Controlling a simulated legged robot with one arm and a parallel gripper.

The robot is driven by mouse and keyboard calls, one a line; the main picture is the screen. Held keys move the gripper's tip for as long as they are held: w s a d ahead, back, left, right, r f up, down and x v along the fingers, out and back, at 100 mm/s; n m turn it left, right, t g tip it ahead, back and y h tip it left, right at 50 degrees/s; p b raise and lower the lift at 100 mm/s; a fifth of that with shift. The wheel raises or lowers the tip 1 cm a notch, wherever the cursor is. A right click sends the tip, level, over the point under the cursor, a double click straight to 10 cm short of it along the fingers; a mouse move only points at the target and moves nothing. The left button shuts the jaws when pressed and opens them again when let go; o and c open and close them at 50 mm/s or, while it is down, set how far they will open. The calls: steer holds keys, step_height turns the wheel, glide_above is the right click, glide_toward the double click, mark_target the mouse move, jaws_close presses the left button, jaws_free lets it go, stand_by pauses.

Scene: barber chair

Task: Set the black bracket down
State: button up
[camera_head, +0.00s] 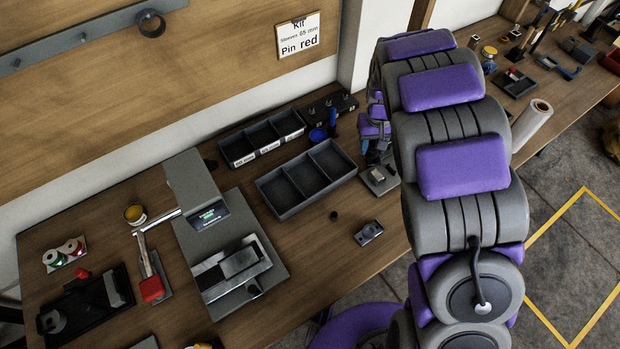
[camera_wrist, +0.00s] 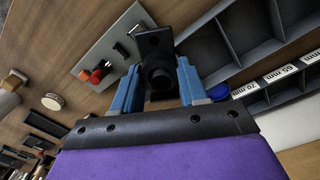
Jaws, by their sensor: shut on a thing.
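My gripper (camera_wrist: 158,70) has two blue fingers closed on the sides of the black bracket (camera_wrist: 153,42) in the wrist view. The bracket has a flat dark plate and a round part between the fingers. It appears above or in front of a grey plate (camera_wrist: 98,50), and I cannot tell if they touch. In the head view my gripper (camera_head: 379,146) is partly hidden behind my purple and grey arm, near a small grey plate (camera_head: 379,181) on the bench. The bracket cannot be made out there.
A black divided tray (camera_head: 290,207) stands left of my gripper, with labelled bins (camera_head: 262,140) behind it. A blue cup (camera_head: 318,134) is close by. A small metal block (camera_head: 369,233) lies in front. Bench space between tray and block is mostly clear.

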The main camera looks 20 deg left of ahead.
steer(key=s+a+f+n, duration=0.2)
steer(key=a+f+n, duration=0.1)
steer(key=a, duration=0.8)
steer(key=n, duration=0.3)
glide_above(306, 180)
steer(key=f, duration=0.5)
steer(key=f+b, duration=0.1)
steer(key=f, duration=0.2)
steer(key=shift+w+a+f, duration=0.1)
steer(key=shift+a+f, duration=0.15)
steer(key=shift+f, duration=0.05)
steer(key=f, duration=0.1)
steer(key=d+f, duration=0.1)
steer(key=f, duration=0.1)
steer(key=shift+f+b, duration=0.2)
steer(key=shift+b, duration=0.15)
steer(key=shift+f+m, duration=0.3)
steer(key=shift+a, duration=0.25)
steer(key=shift+a, duration=0.1)
steer(key=o, duration=0.8)
steer(key=shift+o, duration=0.3)
